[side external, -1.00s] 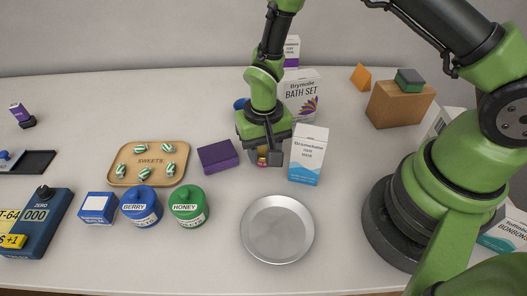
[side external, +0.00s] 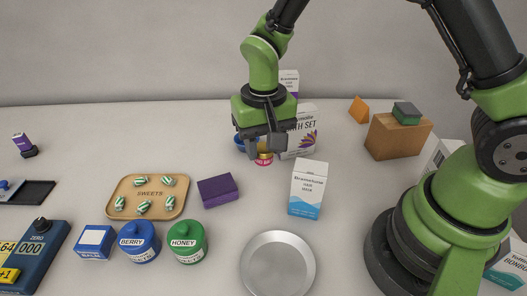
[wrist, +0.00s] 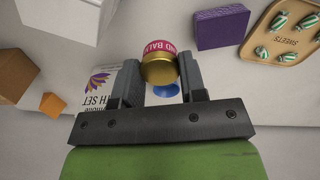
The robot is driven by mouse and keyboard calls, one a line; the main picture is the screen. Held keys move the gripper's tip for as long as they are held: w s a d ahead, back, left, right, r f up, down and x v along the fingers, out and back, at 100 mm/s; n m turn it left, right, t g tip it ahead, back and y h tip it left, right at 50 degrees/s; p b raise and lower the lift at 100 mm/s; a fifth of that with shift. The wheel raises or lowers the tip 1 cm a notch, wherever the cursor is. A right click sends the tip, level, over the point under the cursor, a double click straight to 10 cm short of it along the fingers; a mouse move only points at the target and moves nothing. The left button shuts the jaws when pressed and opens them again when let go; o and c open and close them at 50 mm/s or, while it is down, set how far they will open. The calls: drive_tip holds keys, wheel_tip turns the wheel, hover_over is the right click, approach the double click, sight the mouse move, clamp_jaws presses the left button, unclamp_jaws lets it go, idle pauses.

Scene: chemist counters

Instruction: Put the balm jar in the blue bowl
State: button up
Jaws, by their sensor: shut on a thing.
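The balm jar (side external: 264,159), with a gold lid and a pink-red label band, is between the fingers of my gripper (side external: 267,146). In the wrist view the jar (wrist: 158,66) is pinched between both fingertips (wrist: 160,75), with its gold end towards the camera. It appears to hang above the counter. The blue bowl (side external: 238,141) stands behind and to the left of my gripper in the side view, mostly hidden by it. In the wrist view part of the bowl (wrist: 166,90) shows between the fingers, beyond the jar.
A Bath Set box (side external: 304,140) stands just right of the gripper, and a white-blue box (side external: 306,190) stands nearer the camera. A purple block (side external: 218,190), a sweets tray (side external: 123,205) and a metal dish (side external: 278,262) lie in front. The counter left of the bowl is clear.

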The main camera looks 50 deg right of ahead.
drive_tip(key=w+d+r+m, duration=0.1)
drive_tip(key=w+d+m, duration=0.3)
drive_tip(key=w, duration=0.3)
drive_tip(key=w+d+r+m, duration=0.1)
drive_tip(key=w+d+m, duration=0.35)
drive_tip(key=w, duration=0.25)
drive_tip(key=shift+f, duration=4.95)
drive_tip(key=o, duration=1)
drive_tip(key=shift+r, duration=3.55)
